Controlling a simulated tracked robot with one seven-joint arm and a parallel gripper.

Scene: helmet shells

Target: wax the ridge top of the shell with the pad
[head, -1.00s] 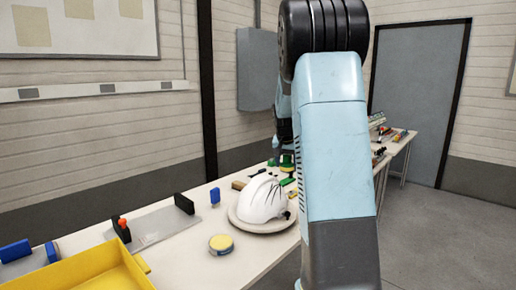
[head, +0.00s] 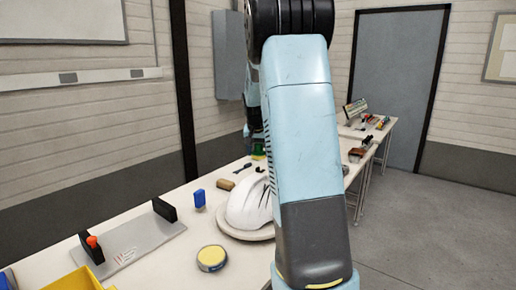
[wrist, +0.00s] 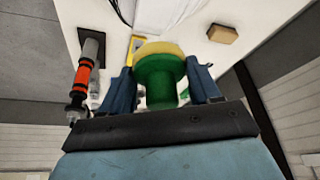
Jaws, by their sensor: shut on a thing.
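The white helmet shell (head: 246,206) rests on a round pale stand (head: 236,233) on the bench; my arm hides its right side in the head view. My gripper (head: 258,150) is beyond and above the shell, small and partly hidden by my arm. In the wrist view my gripper (wrist: 160,88) is shut on the green handle of the pad (wrist: 160,75), with its yellow face pointing away from the fingers.
A round yellow-topped tin (head: 211,257), a blue item (head: 199,198) and a tan block (head: 226,185) stand near the shell. A grey plate with black end blocks (head: 135,245) and a yellow tray (head: 75,281) lie left. An orange and black tool (wrist: 83,80) shows in the wrist view.

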